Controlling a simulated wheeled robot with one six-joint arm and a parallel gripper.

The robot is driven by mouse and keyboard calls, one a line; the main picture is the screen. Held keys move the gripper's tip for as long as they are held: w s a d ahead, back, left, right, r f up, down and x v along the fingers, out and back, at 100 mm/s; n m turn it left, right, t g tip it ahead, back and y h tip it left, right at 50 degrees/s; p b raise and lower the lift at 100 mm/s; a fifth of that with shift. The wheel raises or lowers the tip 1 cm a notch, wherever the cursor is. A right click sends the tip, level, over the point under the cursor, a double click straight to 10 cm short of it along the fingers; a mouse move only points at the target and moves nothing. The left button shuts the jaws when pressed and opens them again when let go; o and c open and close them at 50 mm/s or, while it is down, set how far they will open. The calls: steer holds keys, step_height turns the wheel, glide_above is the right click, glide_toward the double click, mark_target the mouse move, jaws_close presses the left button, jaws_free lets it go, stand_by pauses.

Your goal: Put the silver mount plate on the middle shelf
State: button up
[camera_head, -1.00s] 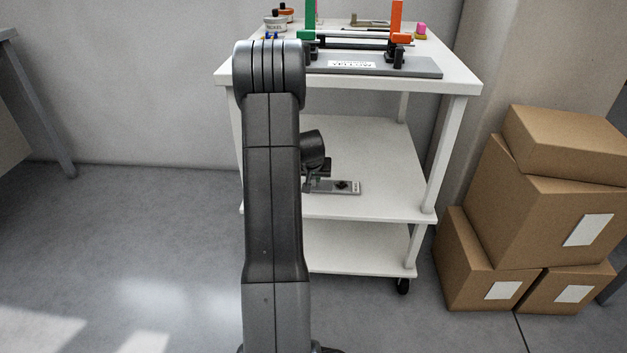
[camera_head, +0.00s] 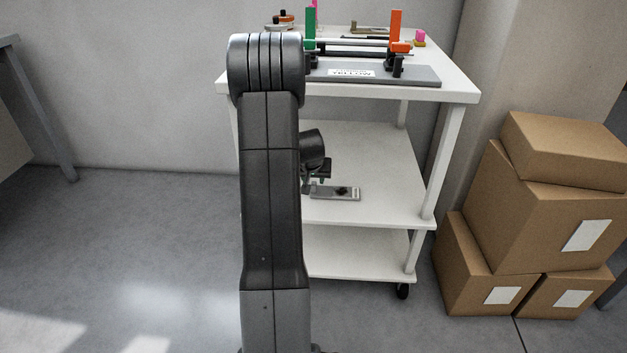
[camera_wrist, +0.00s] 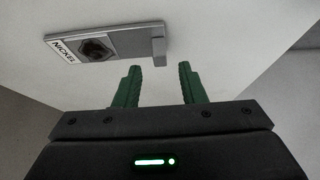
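The silver mount plate (camera_head: 345,197) lies flat on the middle shelf (camera_head: 385,195) of the white cart. In the wrist view the plate (camera_wrist: 125,42) shows a "NICKEL" label, a dark patch and a raised end block. My gripper (camera_wrist: 159,68) has two green fingers standing apart with nothing between them. The plate's end block is just beyond the fingertips, apart from them. In the head view my gripper (camera_head: 322,176) is over the middle shelf by the plate's left end, partly hidden by my arm.
The cart's top shelf (camera_head: 455,88) holds a grey fixture (camera_head: 415,76) with green and orange uprights, and small items behind. A bottom shelf (camera_head: 360,255) looks empty where visible. Cardboard boxes (camera_head: 540,210) are stacked at right. The middle shelf is clear right of the plate.

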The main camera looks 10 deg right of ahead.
steer(key=p+v, duration=0.2)
steer(key=v, duration=0.6)
steer(key=shift+r, duration=0.2)
